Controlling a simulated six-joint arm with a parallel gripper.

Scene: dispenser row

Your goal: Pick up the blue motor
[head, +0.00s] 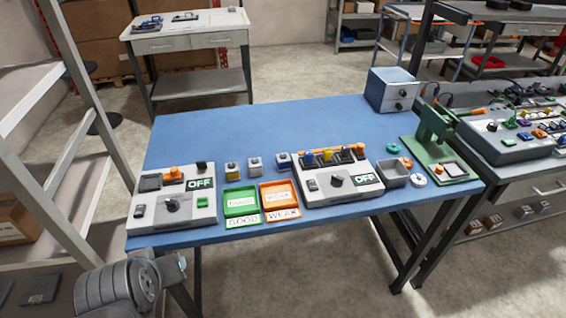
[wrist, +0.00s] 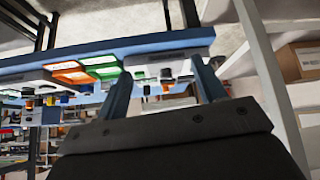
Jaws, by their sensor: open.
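A small motor with a blue body and a grey top (head: 283,161) stands upright on the blue table, just left of the right-hand dispenser box, in the head view. A yellow motor (head: 232,171) and a pale grey motor (head: 255,165) stand in a row to its left. In the wrist view I cannot single out the blue motor. My gripper (wrist: 161,72) is open, its two fingers apart with nothing held between them. My arm is at the table's front left corner in the head view, well away from the motors.
Two control boxes marked OFF, left (head: 172,200) and right (head: 340,180), flank the green GOOD tray (head: 226,209) and orange WEAK tray (head: 265,203). A grey bin (head: 393,179) and green press (head: 434,130) stand right. The table's back left is clear. Shelving (head: 75,75) stands left.

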